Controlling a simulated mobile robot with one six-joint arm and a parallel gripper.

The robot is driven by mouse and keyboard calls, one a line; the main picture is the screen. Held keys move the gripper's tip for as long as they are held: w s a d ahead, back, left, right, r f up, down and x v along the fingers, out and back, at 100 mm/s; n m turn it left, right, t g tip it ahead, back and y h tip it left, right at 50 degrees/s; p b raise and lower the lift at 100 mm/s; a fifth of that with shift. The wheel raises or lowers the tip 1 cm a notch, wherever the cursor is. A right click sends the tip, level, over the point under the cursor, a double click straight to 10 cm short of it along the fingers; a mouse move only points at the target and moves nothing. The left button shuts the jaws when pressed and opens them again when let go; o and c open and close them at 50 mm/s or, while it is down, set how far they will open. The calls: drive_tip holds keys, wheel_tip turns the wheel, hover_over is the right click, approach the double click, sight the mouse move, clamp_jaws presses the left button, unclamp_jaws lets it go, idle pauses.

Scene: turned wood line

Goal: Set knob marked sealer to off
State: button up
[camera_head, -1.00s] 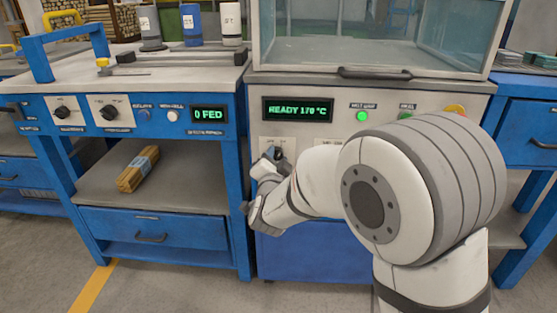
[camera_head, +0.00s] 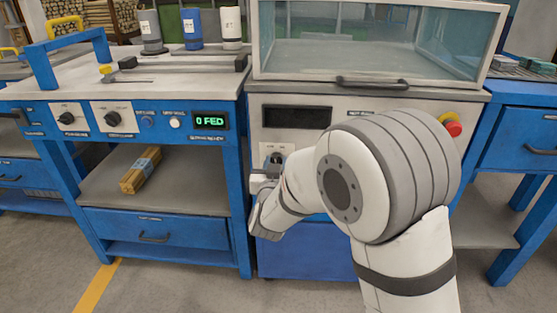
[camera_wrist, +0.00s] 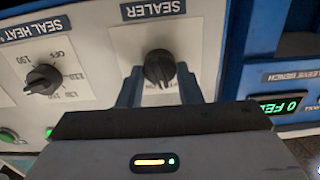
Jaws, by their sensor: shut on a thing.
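The sealer knob (camera_wrist: 159,66) is a dark round knob on a pale plate under the SEALER label (camera_wrist: 153,9) in the wrist view. My gripper (camera_wrist: 160,82) is shut on it, with one finger on each side. The knob's pointer and the marks near it are too unclear to read. In the head view my gripper (camera_head: 265,180) is at the left of the sealer's front panel, and the knob (camera_head: 277,157) shows just above it. The sealer's display (camera_head: 297,117) is dark.
A seal heat knob (camera_wrist: 43,80) sits beside the sealer knob. The sleeve bench (camera_head: 75,92) stands to the left, with its own knobs and a lit display (camera_head: 209,121). A red stop button (camera_head: 451,126) is right of my arm. My arm covers much of the panel.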

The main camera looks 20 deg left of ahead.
drive_tip(key=shift+d+n+p, duration=0.1)
drive_tip(key=shift+n+p, duration=0.7)
drive_tip(key=shift+n, duration=0.9)
drive_tip(key=shift+f, duration=0.15)
drive_tip(key=o, duration=1)
drive_tip(key=p+v, duration=0.2)
drive_tip(key=v, duration=0.5)
drive_tip(key=shift+s, duration=0.35)
